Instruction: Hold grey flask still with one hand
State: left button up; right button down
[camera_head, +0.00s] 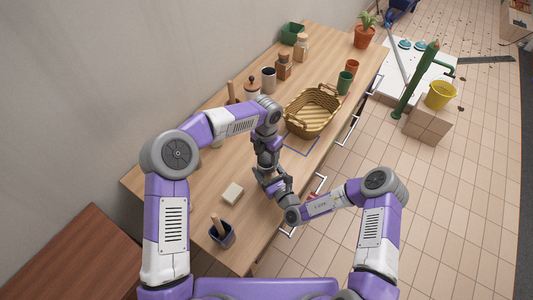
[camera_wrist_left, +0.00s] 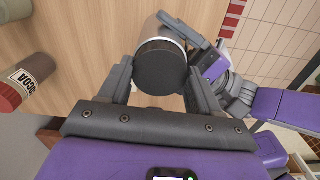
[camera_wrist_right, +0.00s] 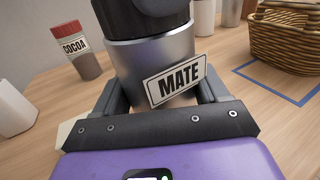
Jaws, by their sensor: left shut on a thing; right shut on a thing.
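The grey flask (camera_wrist_right: 150,60) has a metallic body, a white "MATE" label and a black lid (camera_wrist_left: 160,65). It stands over the wooden counter, near its front edge; I cannot tell whether its base touches the wood. My left gripper (camera_wrist_left: 160,82) is shut on the black lid at the top. My right gripper (camera_wrist_right: 160,92) is shut around the grey body, below the label's top. In the head view my left gripper (camera_head: 268,172) and right gripper (camera_head: 283,190) meet there and hide most of the flask.
A wicker basket (camera_head: 312,112) stands farther along the wooden counter (camera_head: 205,180), beside a blue outline (camera_head: 302,146). A cocoa jar (camera_wrist_right: 75,50) is behind the flask. A pale block (camera_head: 232,194) and a dark blue pot (camera_head: 222,236) are nearer. Several jars line the wall.

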pick_arm(q)
jog(key=o, duration=1)
jog(key=shift+o, duration=0.2)
jog(key=shift+r, duration=0.1)
jog(key=shift+r, duration=2.15)
jog(key=shift+c, duration=0.4)
